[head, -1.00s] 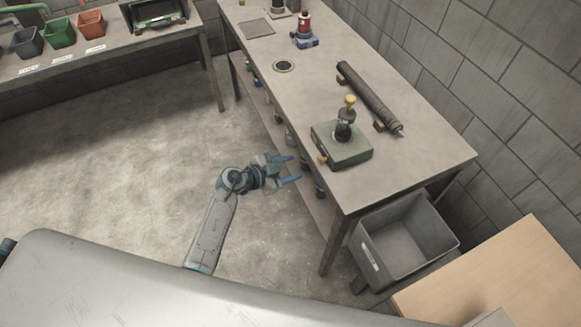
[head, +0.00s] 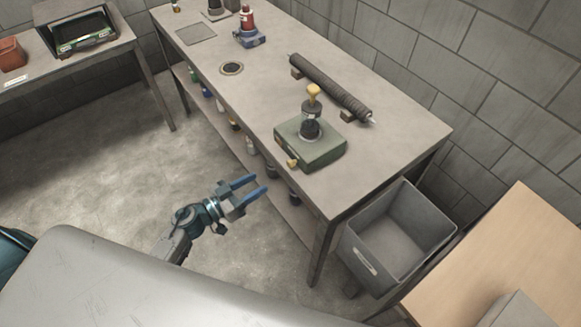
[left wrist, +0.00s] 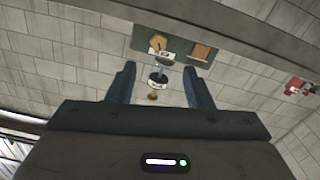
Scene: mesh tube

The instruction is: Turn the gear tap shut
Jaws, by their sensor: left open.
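A green box (head: 312,152) stands on the near part of the grey bench, with a dark upright post (head: 310,122) topped by a yellow knob (head: 313,92). A small yellow tap (head: 292,162) juts from its front left side. In the left wrist view, which appears upside down, the toothed yellow tap (left wrist: 158,43) shows on the green face beside a brownish plate (left wrist: 201,51). My left gripper (head: 260,183) is open and empty, in front of the bench and apart from the box; its fingers (left wrist: 159,68) frame the post in the left wrist view. My right gripper is out of view.
A dark ribbed tube (head: 330,86) lies on supports behind the box. A red bottle on a blue stand (head: 249,32) is farther back. A grey bin (head: 362,262) stands right of the bench leg. Bottles fill the lower shelf. The floor left of the gripper is clear.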

